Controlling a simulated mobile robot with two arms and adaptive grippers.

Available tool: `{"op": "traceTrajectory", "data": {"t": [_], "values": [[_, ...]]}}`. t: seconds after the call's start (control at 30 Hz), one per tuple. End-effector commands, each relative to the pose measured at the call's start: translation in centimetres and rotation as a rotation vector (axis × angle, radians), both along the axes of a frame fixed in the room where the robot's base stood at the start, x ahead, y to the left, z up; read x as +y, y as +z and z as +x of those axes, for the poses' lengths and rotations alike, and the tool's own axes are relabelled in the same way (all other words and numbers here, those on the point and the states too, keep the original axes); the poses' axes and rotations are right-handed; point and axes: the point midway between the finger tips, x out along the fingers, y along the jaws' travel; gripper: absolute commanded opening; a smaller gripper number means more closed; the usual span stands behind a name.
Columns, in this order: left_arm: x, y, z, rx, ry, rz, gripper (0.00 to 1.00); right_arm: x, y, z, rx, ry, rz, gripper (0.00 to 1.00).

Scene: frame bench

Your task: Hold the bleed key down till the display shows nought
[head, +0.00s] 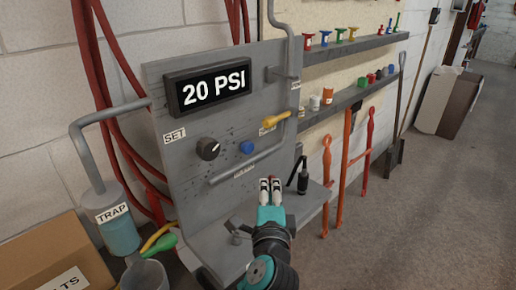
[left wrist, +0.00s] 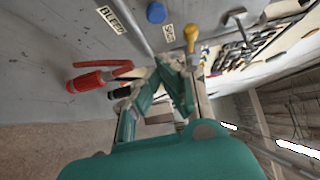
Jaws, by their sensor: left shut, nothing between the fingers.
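The display (head: 210,88) on the grey panel (head: 170,150) reads 20 PSI. A round blue key (head: 246,147) sits on the panel below it, right of the black SET knob (head: 207,149). The blue key also shows at the top of the left wrist view (left wrist: 157,12). A small label (left wrist: 112,20) near it appears to read BLEED, though it is hard to read. My left gripper (head: 270,184) is shut and empty, in front of the panel, below and right of the blue key and apart from it. My right gripper is not in view.
A yellow lever (head: 276,119) is right of the blue key. A grey pipe (head: 245,162) runs just below the key. A black-handled part (head: 302,181) stands right of my gripper. A TRAP jar (head: 117,225) and cardboard box (head: 55,260) are at left.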

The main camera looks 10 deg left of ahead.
Motion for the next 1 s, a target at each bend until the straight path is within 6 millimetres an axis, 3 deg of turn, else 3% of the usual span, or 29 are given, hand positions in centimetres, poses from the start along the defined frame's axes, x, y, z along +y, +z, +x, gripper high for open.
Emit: {"op": "traceTrajectory", "data": {"t": [0.2, 0.33, 0.47, 0.7, 0.9, 1.0], "values": [[0.0, 0.0, 0.0, 0.001, 0.000, -0.001, 0.00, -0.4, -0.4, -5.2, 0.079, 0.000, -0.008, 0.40], [0.1, 0.0, 0.3, 0.002, 0.001, -0.001, 0.00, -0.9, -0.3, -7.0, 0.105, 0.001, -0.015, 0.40], [0.4, 0.1, 1.6, 0.001, 0.002, 0.001, 0.00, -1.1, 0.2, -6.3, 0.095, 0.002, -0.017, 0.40], [1.4, 0.3, 6.4, 0.001, 0.003, 0.002, 0.00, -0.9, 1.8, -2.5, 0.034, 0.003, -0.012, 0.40], [2.4, 0.2, 10.3, 0.003, 0.003, 0.000, 0.00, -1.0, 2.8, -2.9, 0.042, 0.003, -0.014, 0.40], [3.8, 0.1, 11.0, 0.004, 0.003, -0.001, 0.00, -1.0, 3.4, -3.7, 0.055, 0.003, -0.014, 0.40]]}}
